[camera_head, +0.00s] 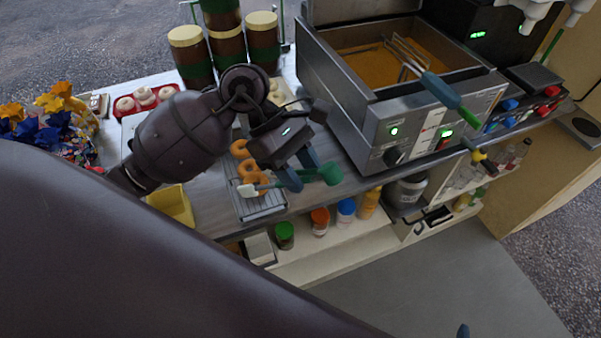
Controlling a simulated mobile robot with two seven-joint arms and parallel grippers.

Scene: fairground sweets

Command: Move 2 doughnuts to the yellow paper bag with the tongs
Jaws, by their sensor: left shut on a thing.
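My left gripper (302,170) is shut on the tongs (328,174), which have a green handle and a pale end. The pale end (247,190) reaches left, over or beside the doughnuts; I cannot tell whether it touches one. Several orange-brown ring doughnuts (240,149) lie on a grey wire rack (262,208), partly hidden by my left gripper. The yellow paper bag (175,207) stands left of the rack, its upper left part hidden by my left arm. A small blue-grey tip (463,331) at the bottom edge seems to be my right gripper; the rest is out of frame.
A fryer (385,125) with orange oil and a basket stands right of the rack. Tall brown and green canisters (191,56) and a red tray (130,112) of white-topped items stand behind. Wrapped sweets (62,105) are far left. Jars (320,220) fill the shelf below.

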